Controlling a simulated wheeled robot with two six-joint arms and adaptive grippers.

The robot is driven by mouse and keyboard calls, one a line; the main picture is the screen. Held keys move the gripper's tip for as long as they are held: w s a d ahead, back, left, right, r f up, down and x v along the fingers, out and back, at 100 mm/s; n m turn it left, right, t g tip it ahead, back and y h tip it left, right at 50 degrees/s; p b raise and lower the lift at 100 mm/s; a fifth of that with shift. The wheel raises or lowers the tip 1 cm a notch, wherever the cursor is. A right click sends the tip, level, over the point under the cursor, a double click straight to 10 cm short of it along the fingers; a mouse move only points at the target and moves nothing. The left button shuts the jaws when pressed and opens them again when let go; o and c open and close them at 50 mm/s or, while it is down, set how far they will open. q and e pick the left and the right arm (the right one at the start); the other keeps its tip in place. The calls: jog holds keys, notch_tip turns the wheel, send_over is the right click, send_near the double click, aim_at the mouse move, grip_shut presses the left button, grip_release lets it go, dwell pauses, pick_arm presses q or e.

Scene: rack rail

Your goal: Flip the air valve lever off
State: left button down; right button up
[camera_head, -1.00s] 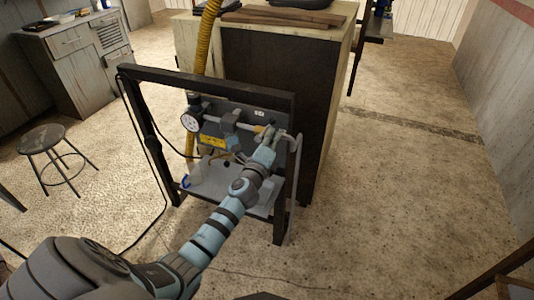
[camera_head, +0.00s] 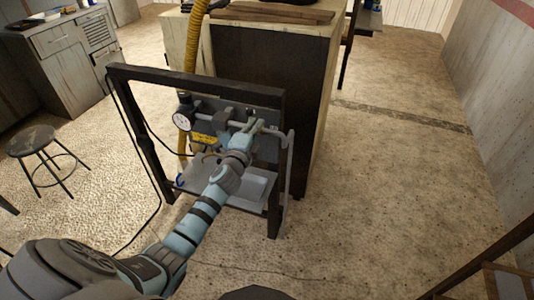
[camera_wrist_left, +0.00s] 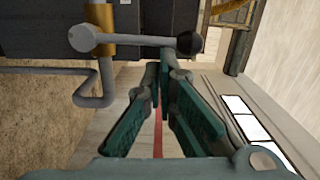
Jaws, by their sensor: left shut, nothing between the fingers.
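The air valve lever (camera_wrist_left: 140,40) shows in the left wrist view as a grey bar with a round pivot at its left and a black ball knob (camera_wrist_left: 190,43) at its right end. A brass-coloured valve body (camera_wrist_left: 103,20) sits behind the pivot on a grey pipe. My left gripper (camera_wrist_left: 161,66) is shut and empty, its teal fingertips just below the bar in that view, near the knob; I cannot tell whether they touch. In the head view my left gripper (camera_head: 257,125) reaches the right part of the rail panel and hides the lever. My right gripper is not in view.
A wooden cabinet (camera_head: 270,90) stands close behind. A stool (camera_head: 32,140) is at left.

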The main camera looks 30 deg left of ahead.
pick_arm(q)
jog(key=shift+d, duration=0.15)
jog(key=s+d, duration=0.6)
jog(key=s, duration=0.3)
jog(key=shift+s+p, duration=0.3)
jog(key=shift+s, duration=0.1)
jog(key=shift+f, duration=0.1)
